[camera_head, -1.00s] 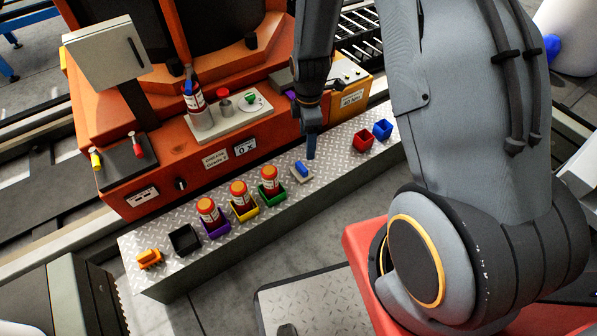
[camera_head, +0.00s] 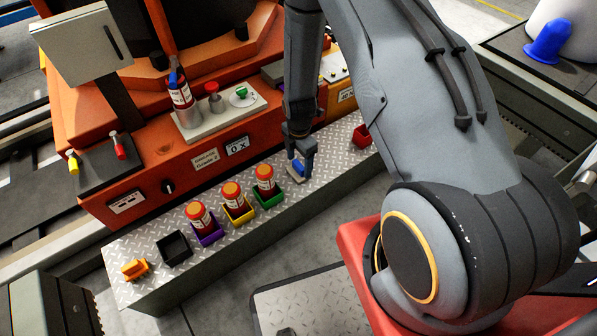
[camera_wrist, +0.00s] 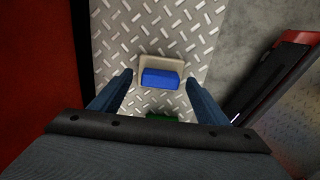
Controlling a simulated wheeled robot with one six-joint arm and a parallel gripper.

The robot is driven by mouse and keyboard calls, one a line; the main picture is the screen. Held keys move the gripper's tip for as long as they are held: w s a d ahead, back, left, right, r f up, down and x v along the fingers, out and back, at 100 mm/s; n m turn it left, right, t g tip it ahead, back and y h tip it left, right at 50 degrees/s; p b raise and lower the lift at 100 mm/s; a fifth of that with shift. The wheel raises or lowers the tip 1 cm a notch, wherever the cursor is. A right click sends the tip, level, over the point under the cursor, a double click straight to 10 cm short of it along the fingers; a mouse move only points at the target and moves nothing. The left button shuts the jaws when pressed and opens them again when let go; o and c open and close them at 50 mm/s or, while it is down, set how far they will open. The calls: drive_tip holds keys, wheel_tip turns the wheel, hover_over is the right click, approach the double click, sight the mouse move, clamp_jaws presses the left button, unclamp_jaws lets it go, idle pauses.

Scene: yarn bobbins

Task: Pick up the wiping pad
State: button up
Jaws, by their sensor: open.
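The wiping pad (camera_head: 297,172) is a light beige base with a blue block on top. It lies on the metal tread-plate shelf, right of the green holder. In the wrist view the pad (camera_wrist: 162,77) lies just beyond and between my fingertips, flat on the plate. My gripper (camera_head: 300,153) is open and low above the pad, partly covering it in the head view. In the wrist view its two fingers (camera_wrist: 160,80) stand on either side of the pad, with a gap on each side.
Bobbins stand in purple (camera_head: 208,235), yellow (camera_head: 240,213) and green (camera_head: 268,196) holders left of the pad. An empty black box (camera_head: 174,247) and an orange item (camera_head: 135,269) sit farther left. A red box (camera_head: 362,136) is to the right. The orange machine (camera_head: 150,175) rises behind the shelf.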

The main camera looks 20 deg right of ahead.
sight(299, 164)
drive_tip(key=shift+f, duration=0.85)
drive_tip(key=c, duration=1.3)
wheel_tip(299, 164, up, 10)
drive_tip(key=shift+r+p, duration=0.1)
drive_tip(key=shift+p, duration=0.85)
